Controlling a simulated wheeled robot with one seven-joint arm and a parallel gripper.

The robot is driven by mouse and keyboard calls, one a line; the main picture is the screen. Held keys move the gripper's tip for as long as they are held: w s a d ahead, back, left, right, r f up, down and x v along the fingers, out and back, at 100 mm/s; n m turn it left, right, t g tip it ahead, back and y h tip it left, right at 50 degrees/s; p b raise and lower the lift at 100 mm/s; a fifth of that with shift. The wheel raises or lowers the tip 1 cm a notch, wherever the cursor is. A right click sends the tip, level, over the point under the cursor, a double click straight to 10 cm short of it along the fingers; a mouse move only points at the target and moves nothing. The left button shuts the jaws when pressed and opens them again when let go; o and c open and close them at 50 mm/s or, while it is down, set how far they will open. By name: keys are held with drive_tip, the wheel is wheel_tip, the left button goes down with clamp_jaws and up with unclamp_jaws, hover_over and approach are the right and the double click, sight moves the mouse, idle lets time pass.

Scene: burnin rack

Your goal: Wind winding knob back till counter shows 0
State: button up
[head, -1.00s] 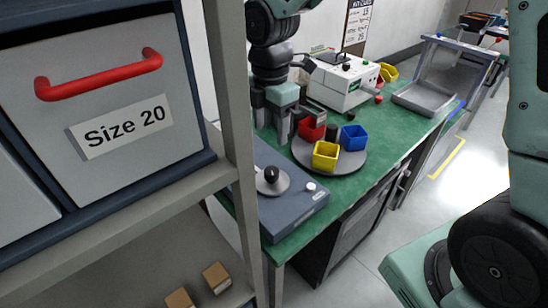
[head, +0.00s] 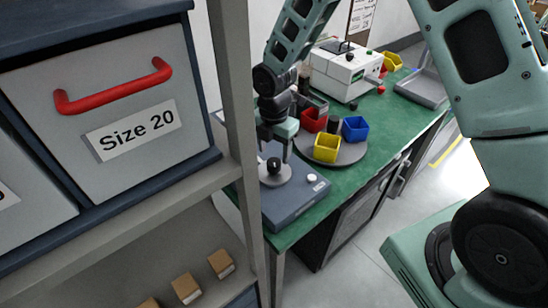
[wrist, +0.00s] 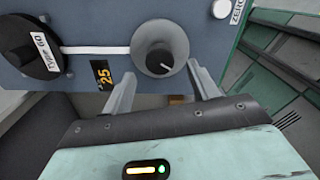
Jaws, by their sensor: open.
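The winding knob (head: 273,166) is a black knob on a grey round base on a blue-grey box (head: 300,197). In the wrist view the knob (wrist: 159,63) shows a white line on its dark top. The counter (wrist: 103,74) on the box reads 25 in yellow digits on black. My gripper (head: 275,152) is open above the knob. In the wrist view its fingertips (wrist: 160,72) are spread near either side of the knob, which they do not visibly grip.
A white button (wrist: 221,9) marked "ZERO" is on the box. Red, yellow (head: 327,147) and blue bins stand on a round tray behind it on the green bench (head: 385,130). A white machine (head: 345,72) is further back. A shelf post (head: 238,130) stands close left.

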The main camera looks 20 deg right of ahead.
sight(274, 162)
drive_tip(key=shift+f+p, duration=0.35)
drive_tip(key=shift+f, duration=1.95)
drive_tip(key=c, duration=1)
drive_tip(key=shift+m, duration=0.3)
drive_tip(key=m+b, duration=0.2)
drive_tip(key=m, duration=0.2)
drive_tip(key=shift+m, duration=0.3)
drive_tip(key=m+b, duration=0.1)
drive_tip(key=m, duration=0.5)
drive_tip(key=shift+b, duration=0.35)
drive_tip(key=m+b, duration=0.1)
drive_tip(key=m, duration=0.5)
drive_tip(key=shift+m, duration=0.4)
drive_tip(key=m, duration=0.5)
drive_tip(key=shift+m, duration=0.3)
